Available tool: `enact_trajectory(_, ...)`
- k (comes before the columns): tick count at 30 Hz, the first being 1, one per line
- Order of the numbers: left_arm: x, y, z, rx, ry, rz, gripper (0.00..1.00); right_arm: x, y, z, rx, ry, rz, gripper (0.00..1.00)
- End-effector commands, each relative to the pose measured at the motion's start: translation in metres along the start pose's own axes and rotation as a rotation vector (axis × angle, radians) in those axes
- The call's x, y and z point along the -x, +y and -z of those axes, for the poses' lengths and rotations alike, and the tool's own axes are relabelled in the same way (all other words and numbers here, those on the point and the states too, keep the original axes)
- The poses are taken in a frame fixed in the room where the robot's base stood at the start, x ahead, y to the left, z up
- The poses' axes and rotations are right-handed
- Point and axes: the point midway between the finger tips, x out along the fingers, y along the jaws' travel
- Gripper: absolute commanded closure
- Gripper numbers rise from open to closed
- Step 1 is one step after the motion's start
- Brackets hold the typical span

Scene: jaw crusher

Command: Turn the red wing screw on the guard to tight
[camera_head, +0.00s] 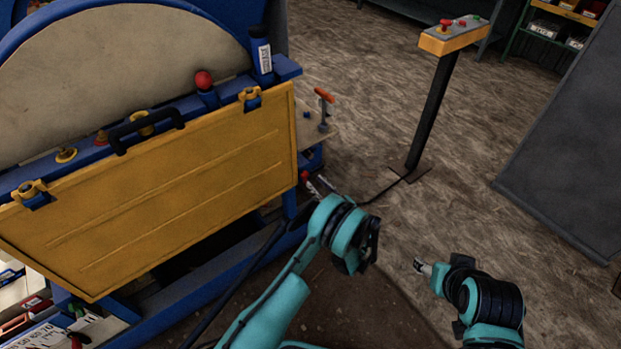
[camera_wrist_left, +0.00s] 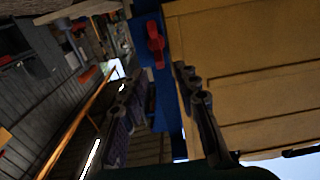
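The yellow guard (camera_head: 160,195) hangs closed on the front of the blue machine. It fills the right of the left wrist view (camera_wrist_left: 250,60). The red wing screw (camera_wrist_left: 155,42) sits on a blue part beside the guard's edge, its wings running nearly up and down in the left wrist view. In the head view only a small red bit of it (camera_head: 304,176) shows at the guard's lower right corner. My left gripper (camera_head: 317,186) is close in front of it, its fingers (camera_wrist_left: 157,88) apart and empty, not touching the screw. My right gripper (camera_head: 419,266) is over the floor; its small fingertips are unclear.
A red ball knob (camera_head: 203,80) and a black handle (camera_head: 145,127) are at the guard's top. An orange T-handle (camera_head: 324,95) stands on a side shelf. A button box (camera_head: 453,36) stands on a post at the back. The floor right of the machine is mostly clear.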

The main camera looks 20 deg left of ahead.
Motion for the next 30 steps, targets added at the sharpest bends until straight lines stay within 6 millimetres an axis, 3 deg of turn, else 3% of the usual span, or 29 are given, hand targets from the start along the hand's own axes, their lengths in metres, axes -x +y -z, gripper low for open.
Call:
enact_trajectory(3, -0.022, -0.001, -0.002, -0.001, -0.001, 0.004, 0.69, -0.007, 0.0, -0.005, 0.0, 0.0, 0.0, 0.44)
enact_trajectory(9, -0.046, 0.0, -0.002, -0.001, -0.001, 0.002, 0.69, -0.013, 0.0, -0.009, 0.0, 0.0, 0.0, 0.44)
enact_trajectory(20, -0.053, 0.0, 0.0, -0.002, -0.002, 0.0, 0.69, -0.013, 0.0, -0.009, 0.0, 0.0, 0.0, 0.44)
enact_trajectory(23, -0.053, 0.0, 0.0, -0.002, -0.002, 0.0, 0.95, -0.013, 0.0, -0.009, 0.0, 0.0, 0.0, 0.44)
enact_trajectory(24, -0.053, 0.0, 0.0, -0.002, -0.002, 0.0, 1.0, -0.013, 0.0, -0.009, 0.0, 0.0, 0.0, 0.44)
enact_trajectory(30, -0.052, 0.0, 0.0, -0.003, -0.002, 0.0, 1.0, -0.013, 0.0, -0.009, 0.0, 0.0, 0.0, 0.44)
